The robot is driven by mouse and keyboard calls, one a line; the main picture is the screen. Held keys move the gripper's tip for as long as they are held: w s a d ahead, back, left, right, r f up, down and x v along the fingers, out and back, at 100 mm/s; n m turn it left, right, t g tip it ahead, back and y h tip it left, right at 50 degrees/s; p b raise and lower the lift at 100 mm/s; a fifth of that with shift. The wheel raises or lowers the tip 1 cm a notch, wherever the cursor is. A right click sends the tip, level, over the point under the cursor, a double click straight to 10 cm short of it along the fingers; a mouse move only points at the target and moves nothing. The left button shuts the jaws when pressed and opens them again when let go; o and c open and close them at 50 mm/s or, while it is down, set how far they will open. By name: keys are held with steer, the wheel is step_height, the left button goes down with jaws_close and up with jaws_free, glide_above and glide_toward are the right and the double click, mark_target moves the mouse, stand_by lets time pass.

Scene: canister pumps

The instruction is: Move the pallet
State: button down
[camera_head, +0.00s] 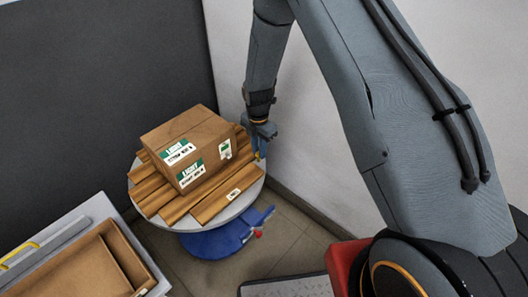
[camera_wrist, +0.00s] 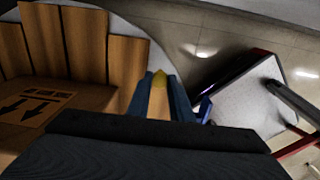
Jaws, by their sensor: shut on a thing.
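The wooden pallet (camera_head: 228,198) of brown planks lies on a round pale tabletop (camera_head: 213,223). A closed cardboard box (camera_head: 188,148) with green and white labels sits on top of the pallet. My gripper (camera_head: 262,149) is at the right rear edge of the pallet, pointing down. In the wrist view, the blue fingers of my gripper (camera_wrist: 160,86) are closed around a piece of wood at the edge, beside the pallet planks (camera_wrist: 85,40). The box (camera_wrist: 45,108) also shows there, with printed arrows. The exact grip is partly hidden by the gripper body.
The tabletop stands on a blue base (camera_head: 220,238) on a tiled floor. A pale bin with a brown tray (camera_head: 88,272) stands at the lower left. A dark panel (camera_head: 100,70) rises behind, and a white wall is close behind my gripper.

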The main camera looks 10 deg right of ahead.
steer(key=shift+w, duration=0.1)
stand_by(0.3)
steer(key=c, duration=1.6)
jaws_free()
step_height(320, 180, up, 8)
steer(key=shift+f, duration=0.1)
